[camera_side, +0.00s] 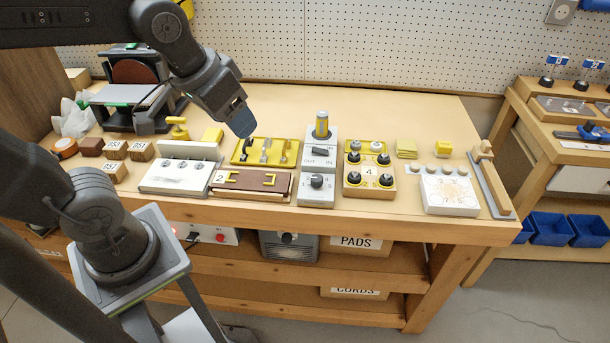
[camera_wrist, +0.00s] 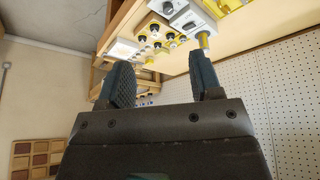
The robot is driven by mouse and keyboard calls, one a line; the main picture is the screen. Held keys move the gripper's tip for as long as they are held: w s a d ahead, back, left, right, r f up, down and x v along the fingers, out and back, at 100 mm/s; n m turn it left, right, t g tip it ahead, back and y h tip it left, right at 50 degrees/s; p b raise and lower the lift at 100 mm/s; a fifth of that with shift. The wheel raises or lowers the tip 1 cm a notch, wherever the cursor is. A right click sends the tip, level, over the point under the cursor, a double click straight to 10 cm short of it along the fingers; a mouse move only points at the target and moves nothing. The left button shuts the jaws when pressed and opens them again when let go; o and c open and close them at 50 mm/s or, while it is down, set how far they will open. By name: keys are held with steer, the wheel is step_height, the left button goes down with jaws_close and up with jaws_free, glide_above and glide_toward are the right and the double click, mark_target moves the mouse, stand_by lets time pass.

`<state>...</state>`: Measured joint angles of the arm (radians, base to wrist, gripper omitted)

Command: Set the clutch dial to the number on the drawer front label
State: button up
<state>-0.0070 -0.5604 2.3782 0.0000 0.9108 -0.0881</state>
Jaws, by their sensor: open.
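A grey control unit (camera_side: 318,160) stands near the middle of the bench, with a yellow-banded cylinder (camera_side: 321,125) at its back. Its front face carries a dark round dial (camera_side: 316,181); its setting is too small to read. Behind that is a dark switch (camera_side: 320,151) beside the word OUT. My gripper (camera_side: 243,124) is open and empty, above the bench's back and left of the unit. Its two fingers (camera_wrist: 160,82) are apart in the wrist view.
Right of the unit is a wooden block (camera_side: 369,170) with several black knobs and a 4. A yellow tray of tools (camera_side: 240,155) lies below my gripper. A white box (camera_side: 180,177) lies left, a white plate (camera_side: 449,195) right. A pegboard (camera_side: 400,40) rises behind.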

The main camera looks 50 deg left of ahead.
steer(key=w+f+n+g, duration=0.3)
steer(key=w+f, duration=0.1)
steer(key=w, duration=0.7)
steer(key=n+g, duration=0.2)
steer(key=n, duration=0.1)
glide_above(317, 178)
step_height(317, 178, down, 9)
step_height(317, 178, down, 14)
steer(key=shift+r, duration=0.15)
steer(key=c, duration=0.9)
